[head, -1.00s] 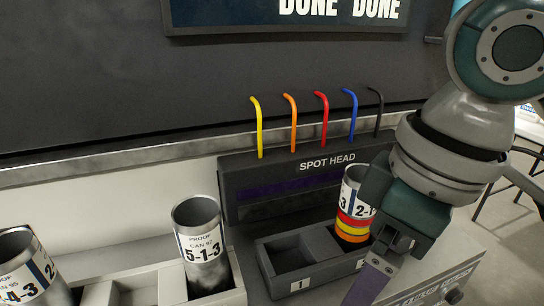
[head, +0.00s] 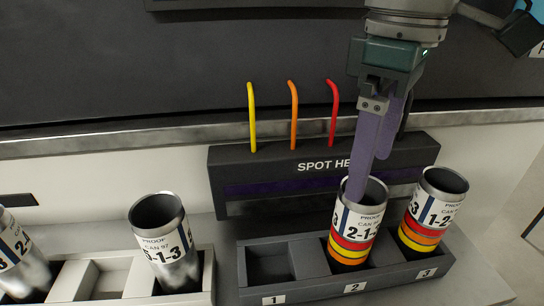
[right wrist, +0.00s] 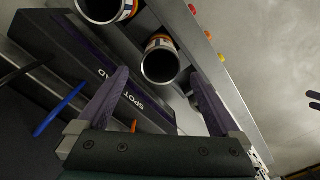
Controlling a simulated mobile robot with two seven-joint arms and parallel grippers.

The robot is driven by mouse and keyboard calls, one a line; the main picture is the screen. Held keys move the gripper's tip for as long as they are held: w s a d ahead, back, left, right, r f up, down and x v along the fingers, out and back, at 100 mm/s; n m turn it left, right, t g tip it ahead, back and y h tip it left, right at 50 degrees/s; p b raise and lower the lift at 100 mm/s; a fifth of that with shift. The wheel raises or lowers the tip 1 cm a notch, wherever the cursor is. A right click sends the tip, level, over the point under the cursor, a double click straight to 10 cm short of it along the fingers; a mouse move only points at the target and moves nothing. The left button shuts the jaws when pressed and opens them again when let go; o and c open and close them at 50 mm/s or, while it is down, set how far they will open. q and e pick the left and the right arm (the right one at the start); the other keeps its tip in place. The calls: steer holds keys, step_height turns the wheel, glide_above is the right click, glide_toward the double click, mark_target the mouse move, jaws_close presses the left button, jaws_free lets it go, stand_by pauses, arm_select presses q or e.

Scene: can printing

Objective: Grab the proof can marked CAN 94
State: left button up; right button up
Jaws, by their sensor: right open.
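A silver proof can with yellow, orange and red bands (head: 352,238) stands in slot 2 of the spot head fixture; its label shows 2-1 and its can number is too small to read surely. A similar banded can (head: 428,222) stands in slot 3, number also unclear. My right gripper (head: 362,192) is open and points down over the slot 2 can, a finger overlapping its rim. In the right wrist view the slot 2 can's mouth (right wrist: 160,64) lies between the open fingers (right wrist: 158,74), apart from both. My left gripper is out of view.
Slot 1 (head: 272,262) is empty. Yellow, orange and red tubes (head: 293,115) rise behind the fixture.

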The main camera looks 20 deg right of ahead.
mark_target(357, 217)
step_height(357, 217, down, 10)
steer(key=shift+s+r+b, duration=0.1)
steer(key=shift+b, duration=0.35)
steer(key=shift+c, duration=0.2)
steer(key=c, duration=1.3)
steer(key=shift+o, duration=0.2)
steer(key=shift+r, duration=0.1)
